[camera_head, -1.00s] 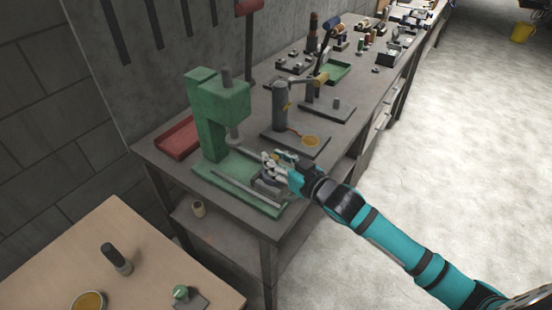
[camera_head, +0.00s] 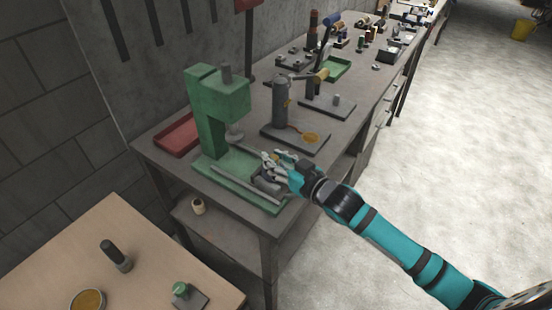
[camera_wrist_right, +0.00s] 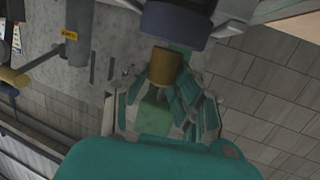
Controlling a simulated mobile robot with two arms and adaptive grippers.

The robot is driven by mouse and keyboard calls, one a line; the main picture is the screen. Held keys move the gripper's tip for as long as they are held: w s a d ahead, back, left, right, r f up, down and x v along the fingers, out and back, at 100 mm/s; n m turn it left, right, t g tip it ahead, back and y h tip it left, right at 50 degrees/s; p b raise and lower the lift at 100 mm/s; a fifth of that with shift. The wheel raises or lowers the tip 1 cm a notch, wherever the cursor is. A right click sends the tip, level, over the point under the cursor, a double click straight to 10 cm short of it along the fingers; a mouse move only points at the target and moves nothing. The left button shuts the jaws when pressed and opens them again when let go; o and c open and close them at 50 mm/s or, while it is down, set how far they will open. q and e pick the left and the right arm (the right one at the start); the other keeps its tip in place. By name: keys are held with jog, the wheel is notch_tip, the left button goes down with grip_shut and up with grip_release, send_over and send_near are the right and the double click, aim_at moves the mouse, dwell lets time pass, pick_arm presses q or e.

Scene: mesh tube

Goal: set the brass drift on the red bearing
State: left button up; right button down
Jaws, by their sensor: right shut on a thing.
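My right gripper (camera_head: 273,161) is over the base of the green arbor press (camera_head: 209,115), in front of its ram. In the right wrist view its fingers (camera_wrist_right: 160,92) are closed around a short brass cylinder, the brass drift (camera_wrist_right: 163,66). One end of the drift is close to a dark blue-grey round part (camera_wrist_right: 178,22); I cannot tell whether they touch. In the head view the drift is hidden by the fingers. A dark grey block (camera_head: 267,185) sits on the press base just below the gripper. I cannot make out the red bearing. My left gripper is not in view.
A grey bar (camera_head: 245,188) lies along the front of the press base. A red tray (camera_head: 178,138) is left of the press. A second stand (camera_head: 281,104) with a brass-coloured disc is behind the gripper. The wooden table (camera_head: 60,260) is at lower left.

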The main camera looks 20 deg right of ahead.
jog(key=shift+f, duration=0.25)
jog(key=c, duration=1)
grip_release()
jog(key=v, duration=1.2)
jog(key=shift+d+f, duration=0.1)
